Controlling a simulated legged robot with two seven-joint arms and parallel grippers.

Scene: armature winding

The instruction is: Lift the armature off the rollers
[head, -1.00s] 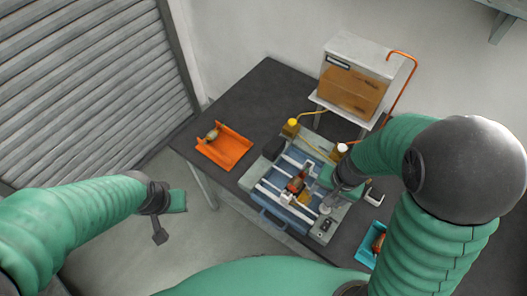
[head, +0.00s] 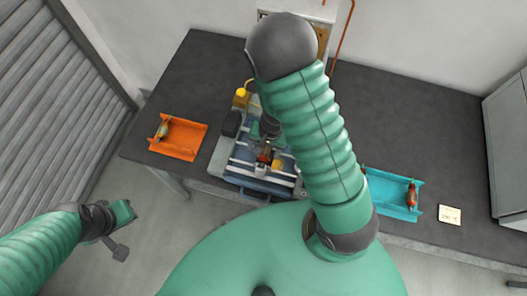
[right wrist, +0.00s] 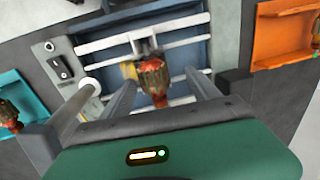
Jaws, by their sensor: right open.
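The armature (head: 263,155), with a copper-red and dark body, lies on the blue fixture with white rails (head: 240,166) on the table. It shows closer in the right wrist view (right wrist: 153,82), between the two grey fingers of my right gripper (right wrist: 160,80). The fingers are apart, one on each side of it, and I see no clear contact. In the head view my right forearm hides part of the fixture, and the right gripper (head: 266,140) is small above the armature. The rollers are hard to make out. My left gripper (head: 122,228) hangs over the floor, away from the table; its jaws are unclear.
An orange tray (head: 190,155) with a part in it stands left of the fixture. A teal tray (head: 380,205) with another armature (head: 412,195) stands to the right, beside a small note card (head: 449,215). The dark table (head: 430,130) is bare at back right.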

